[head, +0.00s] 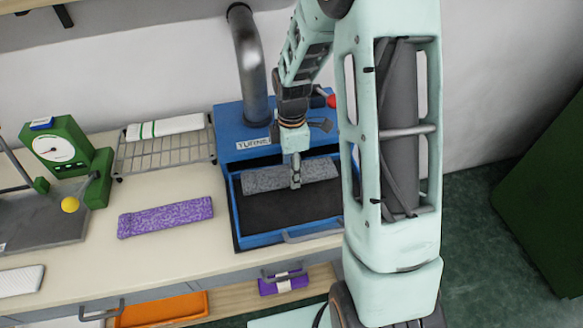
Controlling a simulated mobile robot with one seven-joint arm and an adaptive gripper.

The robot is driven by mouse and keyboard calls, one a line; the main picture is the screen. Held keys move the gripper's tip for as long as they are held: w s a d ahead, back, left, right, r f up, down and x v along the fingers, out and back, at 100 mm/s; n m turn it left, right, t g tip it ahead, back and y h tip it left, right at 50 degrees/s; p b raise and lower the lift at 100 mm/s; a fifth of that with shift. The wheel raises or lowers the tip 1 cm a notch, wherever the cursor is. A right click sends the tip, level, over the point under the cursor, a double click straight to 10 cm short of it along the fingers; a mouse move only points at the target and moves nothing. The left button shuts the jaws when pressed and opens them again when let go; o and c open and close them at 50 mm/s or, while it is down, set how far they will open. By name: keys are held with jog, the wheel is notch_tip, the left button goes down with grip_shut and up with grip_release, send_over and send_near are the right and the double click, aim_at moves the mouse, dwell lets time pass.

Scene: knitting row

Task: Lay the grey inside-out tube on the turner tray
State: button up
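The grey tube (262,179), a long speckled piece, is at the back of the turner tray (287,213), parallel to its back edge. The tray has blue walls and a dark floor, and sits in front of the blue turner (232,122). My gripper (295,175) points down at the tube from above. One finger shows in front of the tube's middle; the other is hidden, so its grip cannot be told. I cannot tell whether the tube rests on the floor of the tray or hangs just above it. The front of the tray is bare.
A purple tube (165,217) lies on the bench left of the turner. A wire rack (165,154) holds a white green-striped tube (165,127). A green dial gauge (58,150) stands at far left. An orange tray (162,309) and a purple banded bundle (284,284) are below.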

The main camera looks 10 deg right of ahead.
jog(key=shift+f, duration=0.3)
jog(key=o, duration=0.6)
notch_tip(320, 180, up, 13)
jog(key=shift+r, duration=0.15)
dwell(0.4)
